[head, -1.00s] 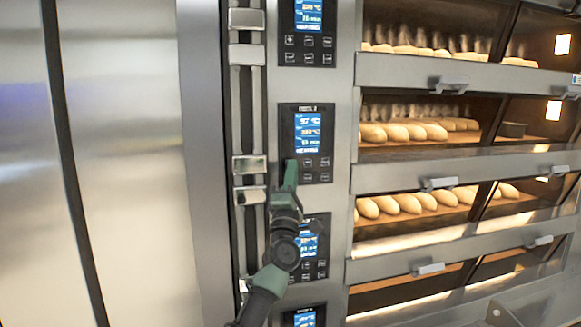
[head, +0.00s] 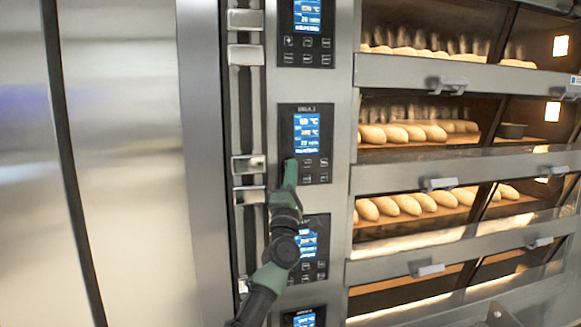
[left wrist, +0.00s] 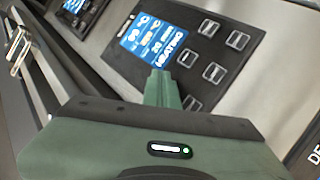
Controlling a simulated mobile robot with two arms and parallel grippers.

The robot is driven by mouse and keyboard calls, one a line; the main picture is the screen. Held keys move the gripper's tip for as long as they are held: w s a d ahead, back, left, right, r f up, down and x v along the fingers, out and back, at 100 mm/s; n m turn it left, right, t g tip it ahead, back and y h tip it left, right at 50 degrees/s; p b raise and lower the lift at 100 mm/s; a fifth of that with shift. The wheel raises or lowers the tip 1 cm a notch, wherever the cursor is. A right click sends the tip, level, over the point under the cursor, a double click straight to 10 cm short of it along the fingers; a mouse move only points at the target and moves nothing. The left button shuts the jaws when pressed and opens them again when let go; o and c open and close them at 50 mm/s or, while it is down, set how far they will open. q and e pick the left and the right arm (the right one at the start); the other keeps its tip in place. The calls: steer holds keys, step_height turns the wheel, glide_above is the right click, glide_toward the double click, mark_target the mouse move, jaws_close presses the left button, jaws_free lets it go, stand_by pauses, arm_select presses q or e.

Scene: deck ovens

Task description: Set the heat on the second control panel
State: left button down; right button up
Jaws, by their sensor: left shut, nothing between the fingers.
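The second control panel (head: 325,170) is a black plate with a lit blue screen (head: 306,132) above two rows of small buttons. It also shows in the left wrist view (left wrist: 148,58), tilted, with its blue screen and several square buttons. My left gripper (head: 291,163) is shut and empty, and its green fingertips lie over the left side of the button rows. In the left wrist view the fingertips (left wrist: 161,75) reach the lower edge of the screen and hide part of the button area. I cannot tell whether they touch a button. My right gripper is not in view.
Other control panels sit above (head: 306,50) and below (head: 319,262), the lower one partly behind my arm. Oven decks with loaves (head: 402,133) and protruding handles (head: 437,184) are at right. Metal brackets (head: 248,165) run down the left. A plain steel surface (head: 130,150) fills the far left.

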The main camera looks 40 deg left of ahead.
arm_select(q)
steer(key=shift+a+r, duration=0.1)
steer(key=shift+a, duration=0.25)
stand_by(0.4)
steer(key=shift+s+d+p, duration=0.15)
steer(key=shift+p, duration=0.25)
steer(key=shift+s+d+f, duration=0.1)
steer(key=shift+s+f, duration=0.2)
steer(key=shift+s, duration=0.05)
steer(key=s+d+p, duration=0.3)
steer(key=d+p, duration=0.1)
steer(key=shift+s, duration=0.25)
